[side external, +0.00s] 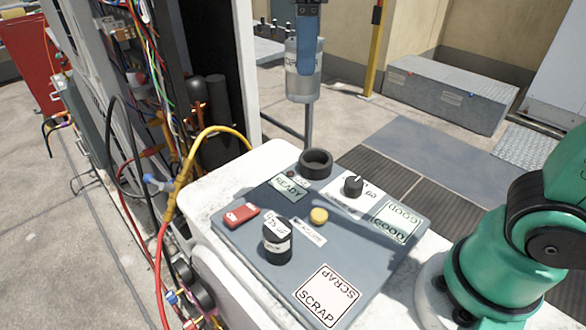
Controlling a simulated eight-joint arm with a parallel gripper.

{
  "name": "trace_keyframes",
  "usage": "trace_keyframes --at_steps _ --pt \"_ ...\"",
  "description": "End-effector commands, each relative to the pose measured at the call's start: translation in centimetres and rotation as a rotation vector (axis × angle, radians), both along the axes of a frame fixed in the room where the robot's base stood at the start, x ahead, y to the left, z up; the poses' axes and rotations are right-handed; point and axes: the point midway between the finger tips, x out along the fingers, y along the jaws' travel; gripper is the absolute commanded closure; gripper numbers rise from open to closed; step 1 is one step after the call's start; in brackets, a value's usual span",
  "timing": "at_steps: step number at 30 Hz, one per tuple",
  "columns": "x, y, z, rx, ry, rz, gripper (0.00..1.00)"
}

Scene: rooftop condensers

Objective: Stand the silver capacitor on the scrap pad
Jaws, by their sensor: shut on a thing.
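The silver capacitor (303,88) is an upright cylinder with dark lettering, held in the air beyond the far edge of the board in the side external view. My gripper (305,70) has blue fingers and comes down from the top edge, shut on the capacitor's upper part. One finger covers part of the lettering. The scrap pad (327,296) is a white square marked SCRAP at the near corner of the grey board (345,243). It is bare, and the capacitor is well above and away from it.
A black cylinder with a white label (277,242) stands left of the scrap pad. A red block (240,214), yellow button (319,215), black knob (353,186) and black ring (315,163) are on the board. The GOOD pad (396,222) is bare. An open wired cabinet (120,100) stands left.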

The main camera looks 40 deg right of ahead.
Motion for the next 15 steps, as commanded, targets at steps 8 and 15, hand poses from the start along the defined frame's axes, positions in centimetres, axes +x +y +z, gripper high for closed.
trace_keyframes --at_steps 8,15 --pt "-9.0 6.3 -0.3 0.000 0.000 0.692 1.00" --pt "-12.2 7.3 -1.0 0.000 0.000 0.942 1.00"
